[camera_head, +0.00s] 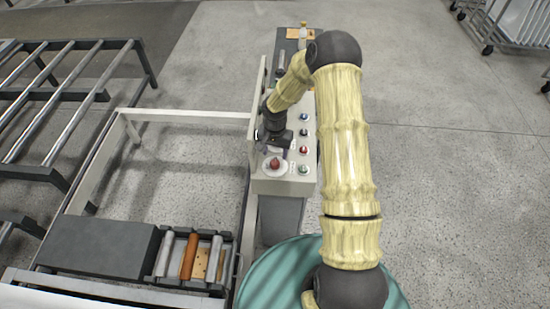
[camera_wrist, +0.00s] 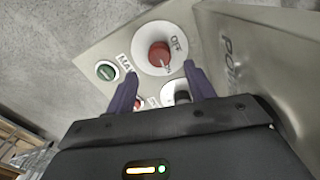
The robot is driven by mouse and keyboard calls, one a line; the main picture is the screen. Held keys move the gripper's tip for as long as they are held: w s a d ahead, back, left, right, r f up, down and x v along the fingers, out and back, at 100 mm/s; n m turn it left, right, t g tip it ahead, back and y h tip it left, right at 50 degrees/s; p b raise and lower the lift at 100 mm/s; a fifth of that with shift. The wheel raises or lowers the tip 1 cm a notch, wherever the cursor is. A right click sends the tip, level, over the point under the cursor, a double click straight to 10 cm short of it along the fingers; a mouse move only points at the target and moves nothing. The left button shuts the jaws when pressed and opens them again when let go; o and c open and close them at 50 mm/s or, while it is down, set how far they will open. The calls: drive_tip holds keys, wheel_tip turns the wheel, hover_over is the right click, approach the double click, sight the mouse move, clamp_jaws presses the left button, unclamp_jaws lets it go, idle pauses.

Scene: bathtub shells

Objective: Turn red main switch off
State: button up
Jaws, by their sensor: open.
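The red main switch (camera_head: 274,163) is a round knob on a white disc at the near end of the grey control panel (camera_head: 275,185). In the wrist view the red knob (camera_wrist: 159,53) stands just beyond the fingertips, with an OFF label on the disc to its upper right. A small pale mark shows at the knob's lower right edge; its exact setting is hard to read. My gripper (camera_head: 273,147) hangs over the panel just behind the switch. In the wrist view my gripper (camera_wrist: 161,69) is open, its two purple fingers apart and empty, short of the knob.
A green button (camera_head: 303,170) and a red button (camera_head: 303,150) sit in a column right of the switch. An upright plate (camera_head: 257,115) borders the panel's left side. A tray of rollers (camera_head: 228,262) lies at lower left.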

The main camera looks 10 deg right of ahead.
sight(275, 162)
drive_tip(key=shift+f+p, duration=0.85)
drive_tip(key=shift+f, duration=2)
drive_tip(key=c, duration=1)
